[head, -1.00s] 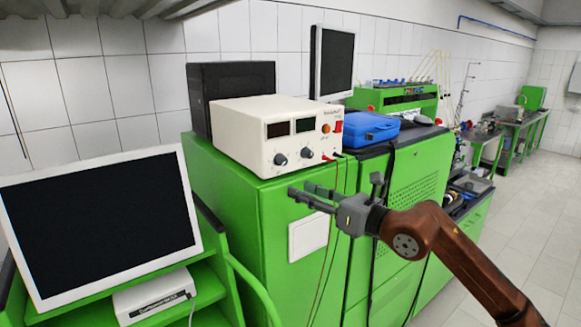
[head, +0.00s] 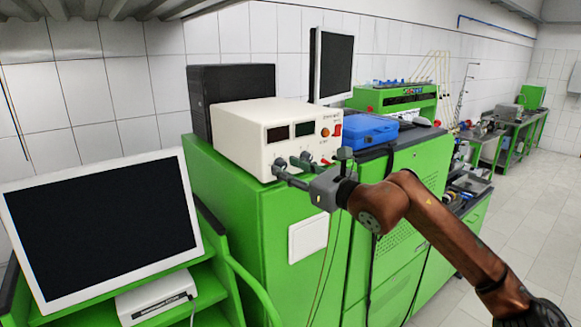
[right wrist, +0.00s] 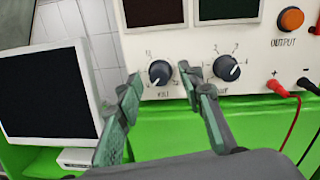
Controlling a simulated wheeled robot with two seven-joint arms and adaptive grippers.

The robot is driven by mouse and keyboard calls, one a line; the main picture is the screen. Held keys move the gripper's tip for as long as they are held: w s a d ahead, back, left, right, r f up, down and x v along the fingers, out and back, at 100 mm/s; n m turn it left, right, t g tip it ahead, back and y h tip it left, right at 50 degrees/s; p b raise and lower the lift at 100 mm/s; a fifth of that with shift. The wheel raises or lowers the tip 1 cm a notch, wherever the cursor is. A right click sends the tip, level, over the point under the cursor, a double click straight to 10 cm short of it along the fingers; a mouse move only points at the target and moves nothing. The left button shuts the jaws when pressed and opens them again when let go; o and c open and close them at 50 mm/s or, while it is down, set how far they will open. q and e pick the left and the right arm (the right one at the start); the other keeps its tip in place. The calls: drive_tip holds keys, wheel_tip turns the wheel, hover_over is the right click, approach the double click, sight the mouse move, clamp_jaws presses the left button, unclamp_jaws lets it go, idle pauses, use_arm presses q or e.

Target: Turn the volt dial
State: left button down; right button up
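The power supply (head: 252,137) is a cream box on the green cabinet, with two dark displays. In the right wrist view its volt dial (right wrist: 159,72) is a round black knob with a white pointer, labelled below. The other dial (right wrist: 227,68) sits to its right. My right gripper (head: 288,168) is open at the front panel. In the right wrist view its fingertips (right wrist: 161,77) stand left and right of the volt dial, with visible gaps. Whether they reach the knob's depth is unclear. In the head view the fingers largely cover the dials. My left gripper is out of view.
The orange output button (right wrist: 291,20) and red and black plugged leads (right wrist: 277,86) are right of the dials. A white monitor (head: 100,226) stands at left. A blue case (head: 368,129) lies right of the power supply.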

drive_tip(key=shift+c, duration=0.5)
clamp_jaws()
